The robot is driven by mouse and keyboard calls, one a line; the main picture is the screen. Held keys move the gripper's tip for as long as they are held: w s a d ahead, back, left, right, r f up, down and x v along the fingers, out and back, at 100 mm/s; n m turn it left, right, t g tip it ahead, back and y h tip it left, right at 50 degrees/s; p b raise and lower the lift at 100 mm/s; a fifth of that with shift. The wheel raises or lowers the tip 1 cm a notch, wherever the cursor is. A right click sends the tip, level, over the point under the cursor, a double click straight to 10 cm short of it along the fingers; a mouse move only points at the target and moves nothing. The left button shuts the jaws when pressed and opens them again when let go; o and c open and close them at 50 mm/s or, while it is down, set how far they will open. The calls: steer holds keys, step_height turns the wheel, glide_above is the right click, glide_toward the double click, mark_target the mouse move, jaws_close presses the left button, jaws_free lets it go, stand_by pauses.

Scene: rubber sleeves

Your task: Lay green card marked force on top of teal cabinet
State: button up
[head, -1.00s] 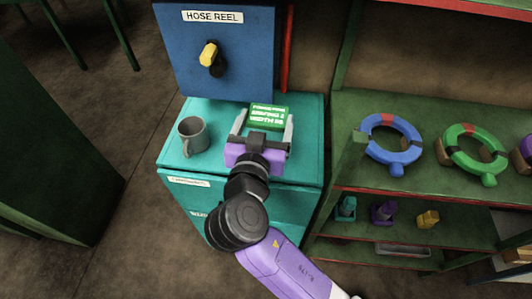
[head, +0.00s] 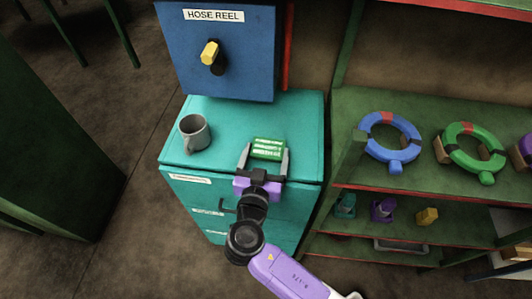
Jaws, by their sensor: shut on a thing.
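The green card (head: 267,149) with white lettering is at the right part of the top of the teal cabinet (head: 240,113). The lettering is too small to read surely. My gripper (head: 267,160) reaches in from the front edge of the cabinet, its two grey fingers on either side of the card, shut on it. The card is over the cabinet top, near its front right; I cannot tell whether its underside touches the top. The purple gripper body is at the cabinet's front edge.
A grey mug (head: 194,132) stands on the cabinet top at left. A blue hose reel box (head: 215,48) rises behind. A green shelf (head: 350,105) with blue and green rings (head: 390,118) stands at right. The middle of the cabinet top is clear.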

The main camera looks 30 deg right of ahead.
steer(key=shift+f, duration=0.15)
steer(key=o, duration=1.3)
steer(key=shift+r, duration=0.3)
steer(key=shift+b+v, duration=1.25)
steer(key=shift+v, duration=4.75)
steer(key=shift+a+f, duration=0.1)
